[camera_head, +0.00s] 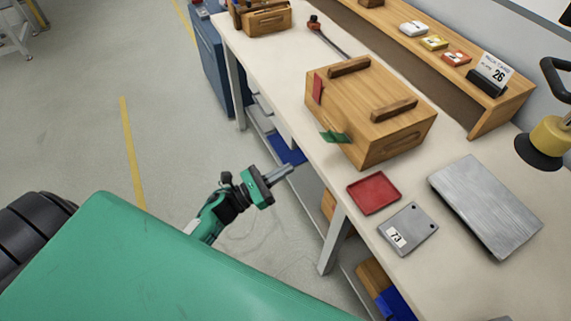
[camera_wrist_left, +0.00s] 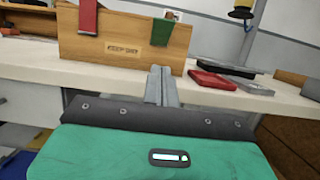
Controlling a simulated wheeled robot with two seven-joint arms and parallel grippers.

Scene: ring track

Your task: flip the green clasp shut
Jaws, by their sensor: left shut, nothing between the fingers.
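A wooden box (camera_head: 378,108) with two dark wooden bars on its lid stands on the workbench. The green clasp (camera_head: 334,137) is on its front side near the right and sticks outward in the head view. In the left wrist view the green clasp (camera_wrist_left: 162,32) shows on the box's upper front, right of the red clasp (camera_wrist_left: 88,17). The red clasp (camera_head: 318,88) lies against the box at its left. My left gripper (camera_head: 287,169) is shut and empty, in front of the bench edge and apart from the box. My right gripper is not in view.
A red tray (camera_head: 374,193), a grey plate marked 73 (camera_head: 408,229) and a large metal slab (camera_head: 487,204) lie on the bench right of the box. A wooden shelf (camera_head: 440,65) runs behind. The floor (camera_head: 80,120) at left is clear.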

